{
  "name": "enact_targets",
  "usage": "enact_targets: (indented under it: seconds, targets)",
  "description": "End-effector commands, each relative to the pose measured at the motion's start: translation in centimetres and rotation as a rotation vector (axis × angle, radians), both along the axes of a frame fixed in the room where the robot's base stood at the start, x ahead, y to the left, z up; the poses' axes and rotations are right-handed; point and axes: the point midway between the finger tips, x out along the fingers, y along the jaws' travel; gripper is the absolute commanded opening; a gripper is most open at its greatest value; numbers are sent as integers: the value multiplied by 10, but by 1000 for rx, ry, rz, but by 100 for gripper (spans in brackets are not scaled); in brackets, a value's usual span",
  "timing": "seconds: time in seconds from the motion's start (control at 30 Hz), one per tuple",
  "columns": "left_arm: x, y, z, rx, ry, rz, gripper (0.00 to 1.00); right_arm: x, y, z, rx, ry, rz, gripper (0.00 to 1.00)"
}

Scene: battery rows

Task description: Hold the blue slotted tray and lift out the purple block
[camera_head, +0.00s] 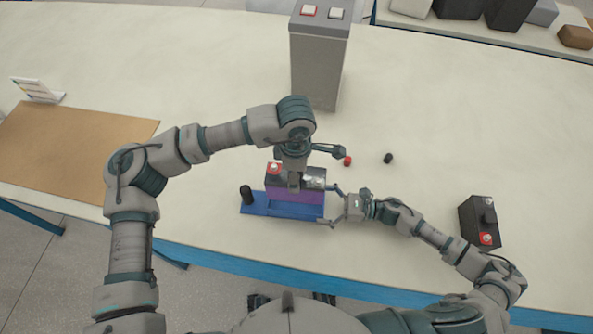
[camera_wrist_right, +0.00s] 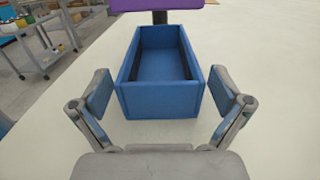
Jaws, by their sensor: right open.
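The purple block (camera_head: 294,195) has a black top with a red terminal; only its purple underside shows at the top of the right wrist view (camera_wrist_right: 150,5). My left gripper (camera_head: 294,184) comes down onto its top and appears shut on it. The block hangs above the blue slotted tray (camera_head: 258,208). In the right wrist view the tray's slot (camera_wrist_right: 162,66) is empty. My right gripper (camera_head: 331,205) is open at the tray's right end. Its fingers stand on either side of the near wall (camera_wrist_right: 160,100), with gaps visible.
A black post (camera_head: 246,194) stands at the tray's left end. A red cap (camera_head: 347,160) and a black cap (camera_head: 388,158) lie behind. A black battery (camera_head: 480,221) stands at right, a grey box with buttons (camera_head: 316,65) at the back. A brown mat (camera_head: 70,150) lies left.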

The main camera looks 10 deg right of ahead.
Motion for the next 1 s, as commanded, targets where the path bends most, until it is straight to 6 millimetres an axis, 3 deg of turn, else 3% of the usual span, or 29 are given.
enact_targets:
  seconds: [0.3,0.5,1.0]
  targets:
    - [1,-1,2,-2,-3,0,0,-14,-62,-4,-4,6,-4,100]
    - [1,-1,1,-1,-2,0,0,-20,-87,-4,-3,6,-3,100]
    - [1,-1,1,-1,-2,0,0,-22,-96,-6,-3,8,-3,100]
